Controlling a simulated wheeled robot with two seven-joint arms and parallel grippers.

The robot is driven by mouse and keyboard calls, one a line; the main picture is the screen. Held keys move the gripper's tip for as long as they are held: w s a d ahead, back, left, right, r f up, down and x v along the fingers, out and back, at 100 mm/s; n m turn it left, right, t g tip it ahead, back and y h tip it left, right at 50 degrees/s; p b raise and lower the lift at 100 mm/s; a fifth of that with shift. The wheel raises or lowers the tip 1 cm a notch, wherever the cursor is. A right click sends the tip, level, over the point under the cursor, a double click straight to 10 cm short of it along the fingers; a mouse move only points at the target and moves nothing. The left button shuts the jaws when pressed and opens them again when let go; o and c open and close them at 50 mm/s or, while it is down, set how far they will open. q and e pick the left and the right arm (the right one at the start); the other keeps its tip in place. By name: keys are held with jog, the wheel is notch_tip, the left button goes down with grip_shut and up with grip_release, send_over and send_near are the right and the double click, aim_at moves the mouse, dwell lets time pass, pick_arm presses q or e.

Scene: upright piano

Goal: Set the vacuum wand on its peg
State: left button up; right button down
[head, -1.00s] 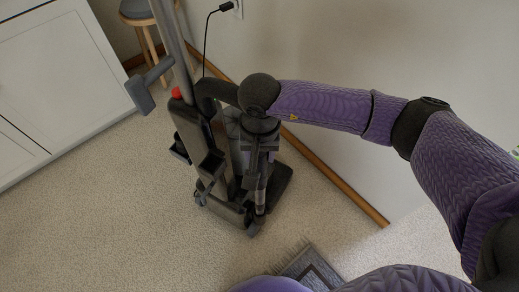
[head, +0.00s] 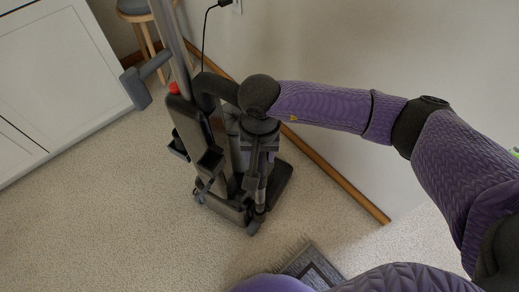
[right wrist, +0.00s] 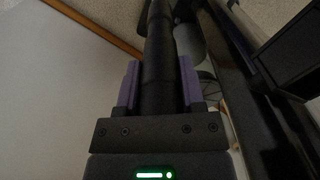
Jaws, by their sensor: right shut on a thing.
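The upright vacuum (head: 203,130) stands on the carpet by the wall, a dark body with a red cap and a long grey pole rising to the upper left. My right gripper (head: 258,158) points down close beside its right side. In the right wrist view my right gripper (right wrist: 160,92) is shut on a dark round tube, the vacuum wand (right wrist: 159,50), which runs between its two purple fingers. In the head view the arm largely hides the wand's upper part. The peg cannot be made out. My left gripper is out of view.
The wall and its wooden baseboard (head: 335,175) run close behind the vacuum. A white cabinet (head: 60,70) stands at left and a stool (head: 142,20) at the back. A grey rug (head: 313,268) lies in front. Carpet at lower left is clear.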

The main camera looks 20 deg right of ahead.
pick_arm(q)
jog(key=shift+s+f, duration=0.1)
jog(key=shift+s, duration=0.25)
pick_arm(e)
jog(key=shift+f, duration=0.2)
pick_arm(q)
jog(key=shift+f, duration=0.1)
pick_arm(e)
jog(key=shift+f, duration=0.2)
pick_arm(q)
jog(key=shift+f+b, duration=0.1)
jog(key=shift+b, duration=0.25)
pick_arm(e)
jog(key=shift+f, duration=0.2)
jog(key=shift+c, duration=1.2)
grip_release()
jog(key=shift+o, duration=0.6)
